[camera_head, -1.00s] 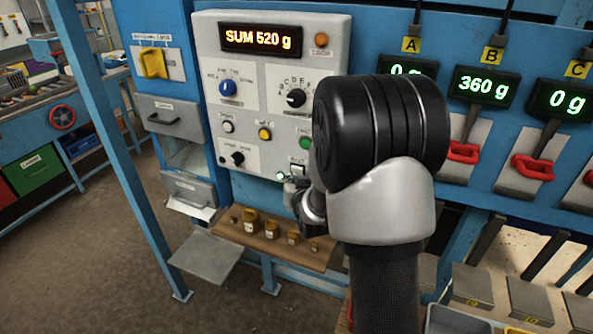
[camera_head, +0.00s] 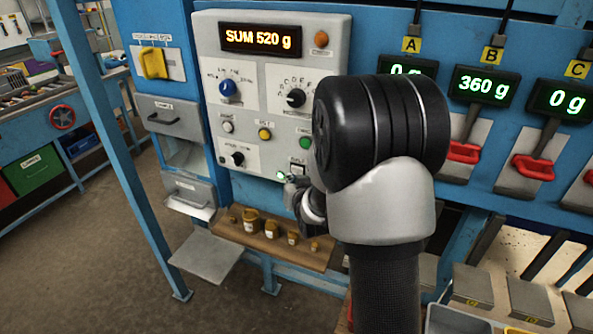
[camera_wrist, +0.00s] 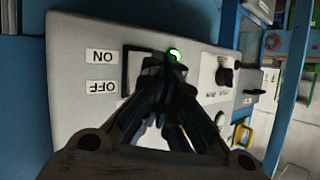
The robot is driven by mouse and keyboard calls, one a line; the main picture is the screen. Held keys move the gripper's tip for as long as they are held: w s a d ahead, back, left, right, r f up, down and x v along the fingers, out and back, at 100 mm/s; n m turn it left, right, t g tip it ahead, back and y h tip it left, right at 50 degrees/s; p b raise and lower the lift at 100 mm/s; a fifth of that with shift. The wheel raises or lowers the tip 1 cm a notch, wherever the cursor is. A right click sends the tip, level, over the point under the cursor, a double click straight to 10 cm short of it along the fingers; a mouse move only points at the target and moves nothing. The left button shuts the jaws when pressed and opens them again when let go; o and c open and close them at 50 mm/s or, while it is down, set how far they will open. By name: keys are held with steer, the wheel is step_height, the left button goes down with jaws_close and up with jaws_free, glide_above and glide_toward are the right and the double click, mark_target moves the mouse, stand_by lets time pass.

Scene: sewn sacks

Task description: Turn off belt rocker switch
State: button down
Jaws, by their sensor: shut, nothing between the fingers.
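A green lamp (camera_wrist: 174,54) glows just beyond the fingertips. In the head view my gripper (camera_head: 291,188) is at the panel's lower right, partly hidden by my arm. The lit green lamp (camera_head: 282,175) shows there too.
The panel carries a blue knob (camera_head: 228,88), a black selector (camera_head: 296,98), several buttons and a display (camera_head: 261,39) reading SUM 520 g. A wooden shelf (camera_head: 275,246) with brass weights sits below my gripper. Scales with red handles (camera_head: 463,152) stand to the right.

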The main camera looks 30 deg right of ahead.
stand_by(0.4)
steer(key=shift+w+d, duration=0.3)
steer(key=shift+d, duration=0.05)
steer(key=shift+w+d+b, duration=0.2)
steer(key=shift+d+b, duration=0.05)
steer(key=shift+b, duration=0.1)
stand_by(0.6)
steer(key=shift+s+a+b, duration=0.5)
steer(key=shift+a, duration=0.15)
steer(key=s+a, duration=0.1)
steer(key=s+a+b, duration=0.2)
steer(key=a, duration=0.1)
steer(key=shift+f, duration=0.3)
